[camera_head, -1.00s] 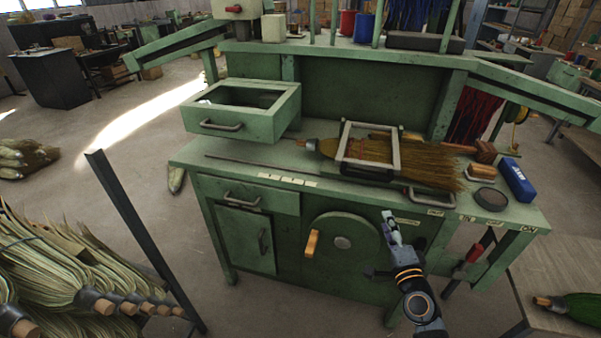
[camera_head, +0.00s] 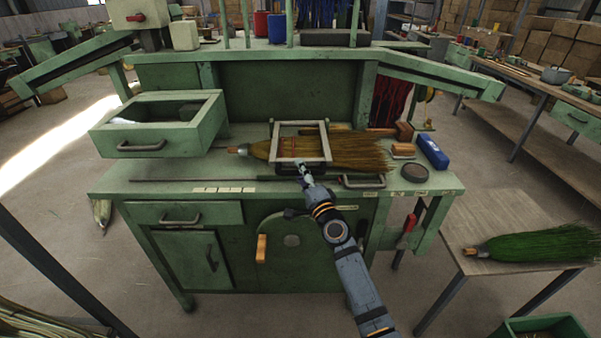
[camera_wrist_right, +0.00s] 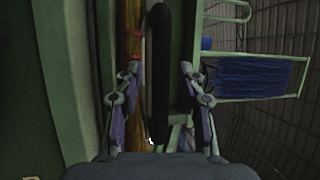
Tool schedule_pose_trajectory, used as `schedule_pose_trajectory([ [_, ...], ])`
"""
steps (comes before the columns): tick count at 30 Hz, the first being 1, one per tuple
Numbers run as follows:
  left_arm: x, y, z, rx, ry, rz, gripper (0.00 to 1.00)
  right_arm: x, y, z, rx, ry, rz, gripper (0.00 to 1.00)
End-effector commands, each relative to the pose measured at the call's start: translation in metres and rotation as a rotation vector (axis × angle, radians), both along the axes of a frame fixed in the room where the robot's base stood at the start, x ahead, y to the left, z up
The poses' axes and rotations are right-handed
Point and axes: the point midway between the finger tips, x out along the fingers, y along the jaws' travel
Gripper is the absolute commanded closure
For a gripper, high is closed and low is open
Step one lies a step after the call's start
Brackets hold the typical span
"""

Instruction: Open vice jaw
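The vice jaw is a grey metal frame (camera_head: 326,145) across a straw broom (camera_head: 361,152) lying on the green workbench (camera_head: 160,178). The broom's straw with red bindings (camera_wrist_right: 135,45) shows just left of the bar. My left gripper is not in view.
An open green drawer box (camera_head: 155,139) stands at the bench's left. A blue box (camera_head: 432,151) and a dark round disc (camera_head: 415,173) lie at the right. A green broom (camera_head: 540,245) rests on a side table (camera_head: 480,210).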

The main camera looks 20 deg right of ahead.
Motion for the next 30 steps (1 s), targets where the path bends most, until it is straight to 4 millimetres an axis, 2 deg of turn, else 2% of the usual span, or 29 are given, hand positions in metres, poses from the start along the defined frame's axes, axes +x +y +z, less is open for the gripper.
schedule_pose_trajectory([
  [8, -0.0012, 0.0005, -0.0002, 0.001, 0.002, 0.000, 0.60, 0.0017, 0.0002, 0.0004, 0.000, 0.000, 0.000, 0.62],
  [16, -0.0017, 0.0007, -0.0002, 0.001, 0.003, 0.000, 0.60, 0.0015, 0.0002, 0.0003, -0.001, 0.000, 0.000, 0.99],
  [30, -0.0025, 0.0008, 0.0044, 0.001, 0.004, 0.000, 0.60, 0.0013, -0.0011, 0.0033, -0.002, 0.004, -0.001, 1.00],
])
